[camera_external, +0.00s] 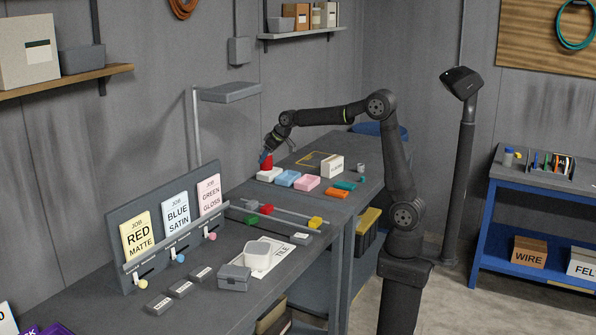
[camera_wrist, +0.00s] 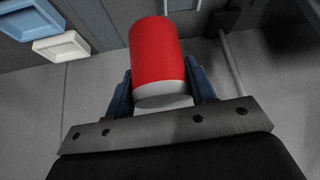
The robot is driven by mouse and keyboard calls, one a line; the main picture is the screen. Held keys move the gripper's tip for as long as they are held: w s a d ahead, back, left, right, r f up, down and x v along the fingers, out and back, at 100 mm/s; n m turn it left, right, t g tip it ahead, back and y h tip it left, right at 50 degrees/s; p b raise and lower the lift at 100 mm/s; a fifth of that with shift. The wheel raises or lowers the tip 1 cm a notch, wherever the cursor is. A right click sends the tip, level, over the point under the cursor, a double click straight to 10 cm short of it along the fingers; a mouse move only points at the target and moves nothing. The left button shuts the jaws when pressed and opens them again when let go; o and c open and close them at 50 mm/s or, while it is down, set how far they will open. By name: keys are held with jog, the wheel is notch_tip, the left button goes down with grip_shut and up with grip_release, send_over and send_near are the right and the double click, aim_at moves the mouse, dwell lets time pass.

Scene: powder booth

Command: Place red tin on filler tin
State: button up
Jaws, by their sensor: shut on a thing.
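The red tin (camera_wrist: 158,52) is a red cylinder with a pale grey end, held between the blue fingers of my gripper (camera_wrist: 160,92) in the wrist view. In the external view the red tin (camera_external: 267,163) shows under my gripper (camera_external: 264,157), above or just behind the white tray on the far bench. Whether the tin touches anything below cannot be told. I cannot identify the filler tin for sure. A small grey cylinder (camera_external: 360,168) stands at the right of the far bench, beside a white lettered block (camera_external: 333,166).
White (camera_external: 269,175), blue (camera_external: 287,178) and pink (camera_external: 307,183) trays stand in a row. Teal (camera_external: 344,185) and orange (camera_external: 336,192) pieces lie nearby. A job board (camera_external: 172,223) and a grey lamp post (camera_external: 196,130) rise at the left. The near bench holds grey boxes (camera_external: 234,277).

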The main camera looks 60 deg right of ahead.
jog(key=s+a+n+y, duration=0.15)
jog(key=s+a, duration=0.25)
jog(key=a, duration=0.4)
jog(key=s+a+n+y, duration=0.15)
jog(key=s+a, duration=0.25)
jog(key=a, duration=0.5)
jog(key=n+g+y, duration=0.1)
jog(key=n+g, duration=0.1)
jog(key=n, duration=0.3)
send_over(258, 248)
jog(key=shift+f, duration=4.95)
jog(key=shift+f, duration=0.15)
jog(key=o, duration=1.1)
